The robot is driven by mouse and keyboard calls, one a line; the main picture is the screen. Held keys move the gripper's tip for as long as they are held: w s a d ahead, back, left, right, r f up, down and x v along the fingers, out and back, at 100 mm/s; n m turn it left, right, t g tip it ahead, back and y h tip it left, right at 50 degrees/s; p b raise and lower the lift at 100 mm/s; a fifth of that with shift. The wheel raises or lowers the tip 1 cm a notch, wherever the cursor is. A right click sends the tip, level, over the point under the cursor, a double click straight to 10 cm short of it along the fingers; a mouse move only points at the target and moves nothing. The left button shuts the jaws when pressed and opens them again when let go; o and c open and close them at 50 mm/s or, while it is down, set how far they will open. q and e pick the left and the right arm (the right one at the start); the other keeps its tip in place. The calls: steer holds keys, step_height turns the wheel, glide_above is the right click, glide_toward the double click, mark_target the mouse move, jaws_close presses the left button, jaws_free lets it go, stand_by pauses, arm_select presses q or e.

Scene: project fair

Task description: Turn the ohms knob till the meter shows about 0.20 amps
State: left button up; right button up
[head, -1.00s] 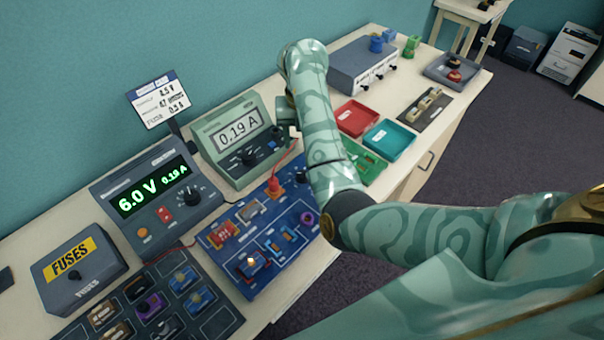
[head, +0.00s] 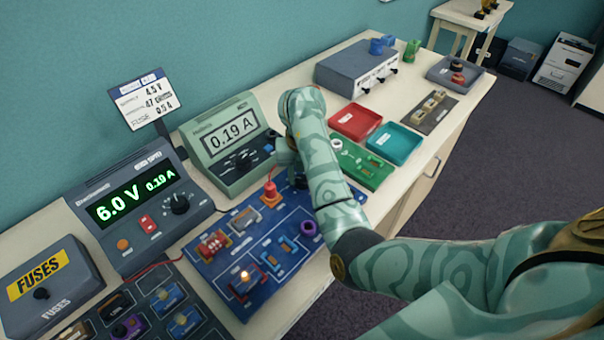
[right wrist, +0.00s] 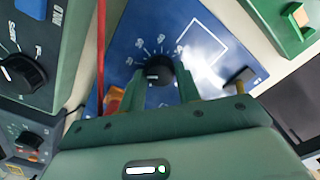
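The meter (head: 232,135) is a pale green box at the back of the table, and its display reads 0.19 A. The blue circuit board (head: 236,220) lies in front of it with a lit bulb. The black ohms knob (right wrist: 158,74) shows on the board in the right wrist view, with white scale marks around it; in the head view my right arm hides it. My right gripper (right wrist: 160,88) has its two green fingers apart, one on each side of the knob. I cannot tell whether they touch it. My left gripper is out of view.
The power supply (head: 133,215) reads 6.0 V and 0.19 A. A red lead stands in an orange-red plug (head: 270,190) close to my right gripper. Red (head: 354,120) and teal (head: 394,143) trays and a green board (head: 372,176) lie right of my arm.

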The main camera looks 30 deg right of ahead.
mark_target(302, 178)
steer(key=c, duration=0.4)
steer(key=shift+r+n+p, duration=0.3)
steer(key=shift+n+p, duration=0.3)
steer(key=shift+p, duration=0.15)
steer(key=shift+c, duration=0.2)
steer(key=shift+f+n, duration=0.1)
steer(key=shift+n, duration=0.2)
steer(key=shift+f, duration=0.2)
steer(key=o, duration=1)
steer(key=shift+r, duration=0.1)
step_height(302, 178, up, 16)
steer(key=p, duration=0.9)
steer(key=shift+r, duration=0.1)
